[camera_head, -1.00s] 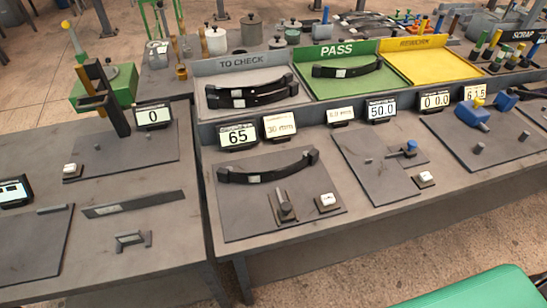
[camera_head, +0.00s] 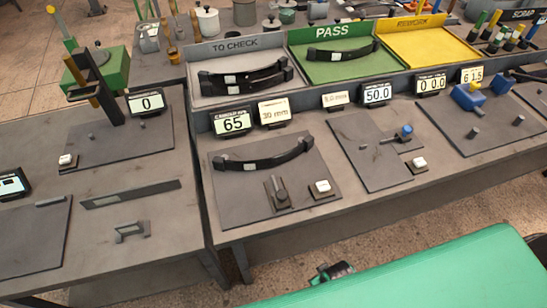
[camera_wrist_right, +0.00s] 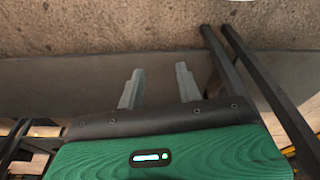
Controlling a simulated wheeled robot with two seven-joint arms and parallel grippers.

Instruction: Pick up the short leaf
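A dark curved leaf (camera_head: 264,155) with a pale label lies on the grey plate under the 65 display. Two similar leaves lie in the TO CHECK tray (camera_head: 212,99), an upper one (camera_head: 246,73) and a lower one (camera_head: 246,88). Another leaf (camera_head: 340,52) lies in the green PASS tray (camera_head: 310,76). I cannot tell for certain which is the short one. In the right wrist view my right gripper (camera_wrist_right: 160,88) is open and empty, its fingers apart, away from any leaf. My left gripper is not in view.
A dark flat bar (camera_head: 130,194) and a small grey bracket (camera_head: 131,231) lie on the left table. The yellow REWORK tray (camera_head: 435,48) stands right of PASS. A post and a button (camera_head: 322,187) stand in front of the plate's leaf. The front table edge is near.

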